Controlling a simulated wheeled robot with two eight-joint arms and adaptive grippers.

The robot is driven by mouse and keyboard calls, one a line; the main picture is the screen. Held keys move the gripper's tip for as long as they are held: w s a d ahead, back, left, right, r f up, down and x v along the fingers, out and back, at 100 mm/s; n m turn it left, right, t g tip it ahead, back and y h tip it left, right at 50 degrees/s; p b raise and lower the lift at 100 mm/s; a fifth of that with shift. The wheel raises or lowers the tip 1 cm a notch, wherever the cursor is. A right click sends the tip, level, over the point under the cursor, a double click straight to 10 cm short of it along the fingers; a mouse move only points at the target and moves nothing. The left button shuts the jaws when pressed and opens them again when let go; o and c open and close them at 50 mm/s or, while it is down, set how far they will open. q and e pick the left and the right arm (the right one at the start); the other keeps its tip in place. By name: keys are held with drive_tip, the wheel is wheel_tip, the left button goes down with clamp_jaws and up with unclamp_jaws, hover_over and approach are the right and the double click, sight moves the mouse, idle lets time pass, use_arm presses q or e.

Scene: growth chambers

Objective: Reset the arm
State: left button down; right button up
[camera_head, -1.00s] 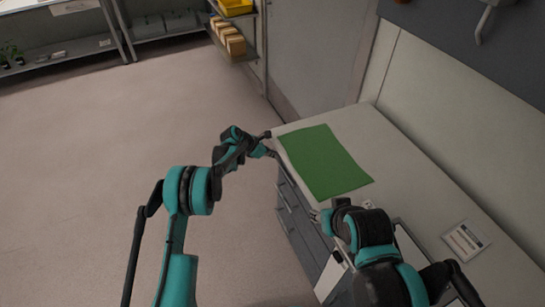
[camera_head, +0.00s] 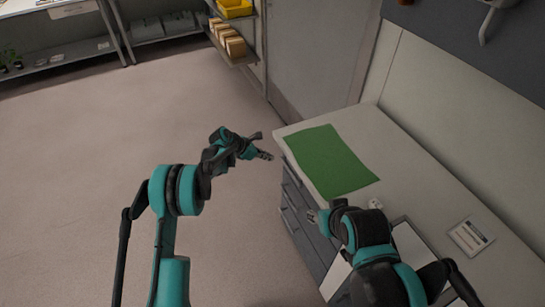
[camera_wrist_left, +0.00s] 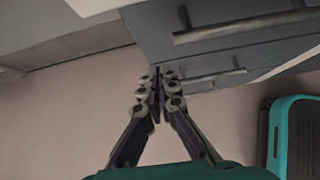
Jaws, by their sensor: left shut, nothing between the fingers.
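My left arm reaches in from the left, and my left gripper (camera_head: 266,155) hangs in the air just left of the counter's front edge. It also shows in the left wrist view (camera_wrist_left: 160,74), where its fingertips meet with nothing between them, in front of the drawers. My right arm is at the lower right, beside the counter. Only a small part of my right gripper (camera_head: 313,215) shows past its wrist, so its jaws cannot be made out.
A green mat (camera_head: 332,162) lies on the pale counter (camera_head: 425,170), with grey drawers (camera_head: 303,225) below. A framed label card (camera_head: 470,236) lies further right. Shelves with boxes (camera_head: 235,46) stand at the back. The floor (camera_head: 130,130) to the left is clear.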

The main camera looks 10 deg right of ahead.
use_arm(q)
drive_tip(key=p+v, duration=0.2)
drive_tip(key=v, duration=0.5)
